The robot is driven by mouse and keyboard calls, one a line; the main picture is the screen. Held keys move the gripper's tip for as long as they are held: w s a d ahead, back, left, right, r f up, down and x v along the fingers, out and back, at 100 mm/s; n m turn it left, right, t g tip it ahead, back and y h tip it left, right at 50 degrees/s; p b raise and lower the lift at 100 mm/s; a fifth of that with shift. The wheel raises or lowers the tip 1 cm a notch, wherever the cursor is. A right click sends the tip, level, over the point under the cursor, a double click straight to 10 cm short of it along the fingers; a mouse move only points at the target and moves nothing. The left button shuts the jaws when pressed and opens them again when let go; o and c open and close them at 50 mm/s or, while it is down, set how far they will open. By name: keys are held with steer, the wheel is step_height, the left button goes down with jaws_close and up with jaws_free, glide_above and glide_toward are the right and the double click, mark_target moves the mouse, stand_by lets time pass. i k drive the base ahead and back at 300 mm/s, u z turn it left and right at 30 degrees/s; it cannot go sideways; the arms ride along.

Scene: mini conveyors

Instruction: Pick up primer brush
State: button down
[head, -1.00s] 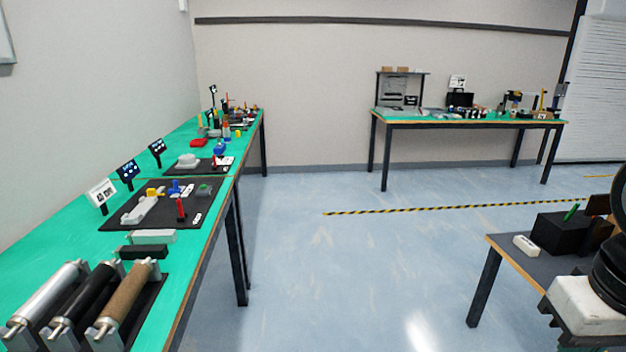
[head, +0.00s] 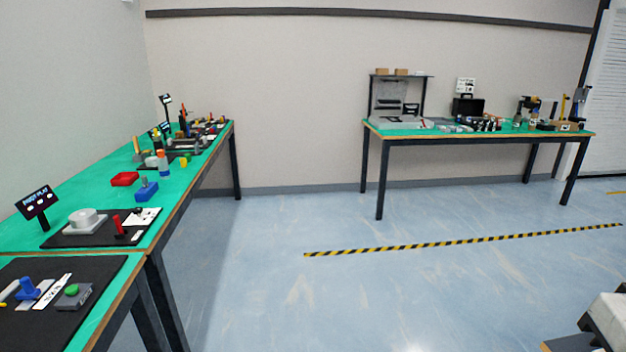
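I cannot make out a primer brush for certain in the head view. Small upright tools and bottles (head: 185,120) crowd the far end of the long green left table (head: 85,190), too small to tell apart. An orange-topped bottle (head: 163,163), a red tray (head: 125,179) and a blue block-like item (head: 146,190) stand nearer on that table. My gripper is not in view.
A second green table (head: 480,136) with a shelf rack and small tools stands against the back wall. Nearer on the left are dark mats (head: 60,241) with fixtures. The blue floor (head: 380,290) between is clear, crossed by a yellow-black stripe (head: 450,242).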

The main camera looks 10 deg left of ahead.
mark_target(135, 139)
steer(key=u, duration=0.25)
steer(key=i, duration=1.95)
steer(key=u, duration=1.1)
steer(key=i, duration=1.75)
steer(key=u, duration=1.55)
